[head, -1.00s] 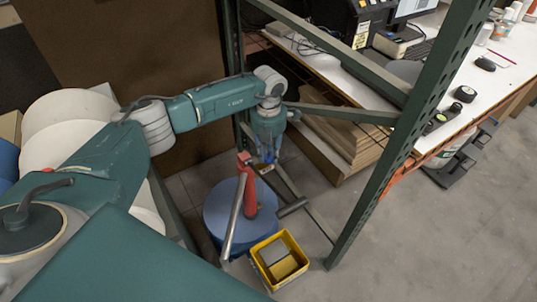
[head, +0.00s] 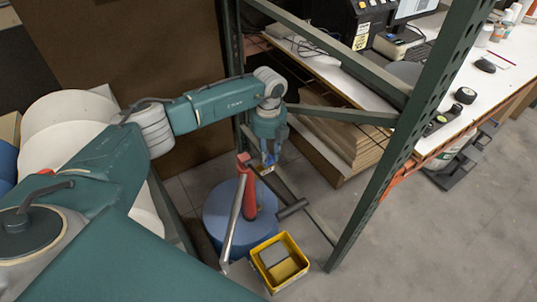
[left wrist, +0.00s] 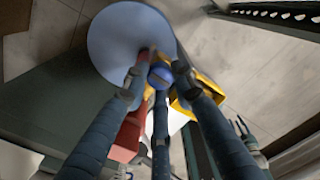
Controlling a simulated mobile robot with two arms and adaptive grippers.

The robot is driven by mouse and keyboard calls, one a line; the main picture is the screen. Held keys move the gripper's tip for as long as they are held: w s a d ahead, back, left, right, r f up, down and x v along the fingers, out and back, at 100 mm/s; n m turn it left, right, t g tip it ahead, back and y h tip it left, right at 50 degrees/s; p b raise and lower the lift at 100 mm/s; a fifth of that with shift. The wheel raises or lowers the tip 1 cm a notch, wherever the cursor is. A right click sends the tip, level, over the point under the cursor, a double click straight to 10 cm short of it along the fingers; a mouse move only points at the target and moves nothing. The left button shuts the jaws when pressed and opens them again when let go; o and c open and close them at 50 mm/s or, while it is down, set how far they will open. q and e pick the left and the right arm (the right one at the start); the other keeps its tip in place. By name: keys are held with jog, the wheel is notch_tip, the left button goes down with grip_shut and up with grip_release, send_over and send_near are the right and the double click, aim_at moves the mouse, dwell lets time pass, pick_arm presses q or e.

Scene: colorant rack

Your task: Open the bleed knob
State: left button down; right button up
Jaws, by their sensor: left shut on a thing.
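A red pump (head: 249,195) stands on a blue drum (head: 215,212), with a long grey handle (head: 233,222) leaning beside it. A blue round knob (left wrist: 160,74) shows in the left wrist view, between the dark fingers of my left gripper (left wrist: 159,78). The fingers are closed around it and partly hide it; I take it to be the bleed knob. In the head view my left gripper (head: 268,160) is at the top of the pump, just right of its red head, where the knob is too small to make out clearly. My right gripper is not in view.
A yellow bucket (head: 302,248) with a grey thing in it stands right of the drum. A green rack post (head: 380,190) and its braces stand close to the right of the arm. A white workbench (head: 450,125) is beyond.

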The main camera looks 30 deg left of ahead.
aim_at(269, 157)
pick_arm(q)
jog(key=shift+w+r+n, duration=0.15)
jog(key=shift+n, duration=0.15)
dwell(0.4)
jog(key=c, duration=1.4)
grip_release()
notch_tip(269, 157, up, 12)
